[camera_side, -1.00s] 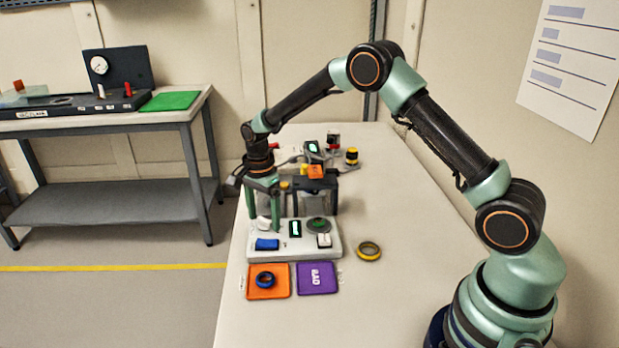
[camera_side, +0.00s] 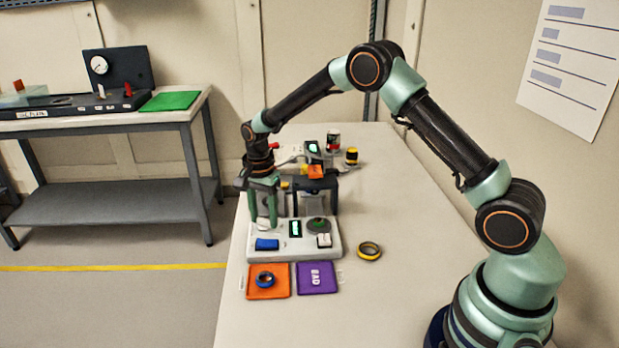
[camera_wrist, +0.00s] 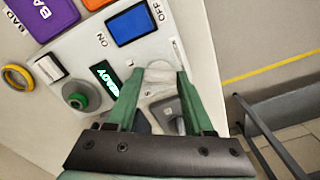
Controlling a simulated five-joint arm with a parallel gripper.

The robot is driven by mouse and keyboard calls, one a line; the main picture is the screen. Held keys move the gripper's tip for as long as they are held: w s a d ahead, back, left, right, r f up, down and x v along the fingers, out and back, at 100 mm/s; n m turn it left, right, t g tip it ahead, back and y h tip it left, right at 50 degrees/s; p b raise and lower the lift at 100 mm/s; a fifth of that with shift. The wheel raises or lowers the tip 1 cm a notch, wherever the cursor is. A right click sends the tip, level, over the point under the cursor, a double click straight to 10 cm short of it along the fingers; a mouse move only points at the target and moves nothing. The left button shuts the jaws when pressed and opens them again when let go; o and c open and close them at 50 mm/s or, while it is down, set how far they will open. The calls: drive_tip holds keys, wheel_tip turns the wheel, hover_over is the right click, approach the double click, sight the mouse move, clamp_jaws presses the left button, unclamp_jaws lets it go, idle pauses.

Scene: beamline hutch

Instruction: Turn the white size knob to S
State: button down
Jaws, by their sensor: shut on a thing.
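The white size knob (camera_wrist: 159,71) is on the pale control panel (camera_wrist: 80,48), between the fingertips of my gripper (camera_wrist: 160,76) in the wrist view. My gripper is shut on it from above. In the side view my gripper (camera_side: 264,214) reaches down to the panel's left side, with the knob (camera_side: 263,225) small and partly hidden by the fingers.
The panel also bears a blue rocker switch (camera_side: 267,244), a lit READY display (camera_wrist: 105,77), a green-and-black dial (camera_wrist: 80,95) and a small white switch (camera_side: 324,240). An orange tray (camera_side: 254,289), a purple BAD tray (camera_side: 317,278) and a yellow ring (camera_side: 369,251) lie nearby.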

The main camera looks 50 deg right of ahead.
sight(264, 219)
drive_tip(key=n, duration=1.3)
drive_tip(key=shift+n, duration=0.4)
idle(0.3)
drive_tip(key=shift+c, duration=1.4)
unclamp_jaws()
drive_tip(key=shift+r, duration=0.15)
wheel_tip(264, 219, up, 12)
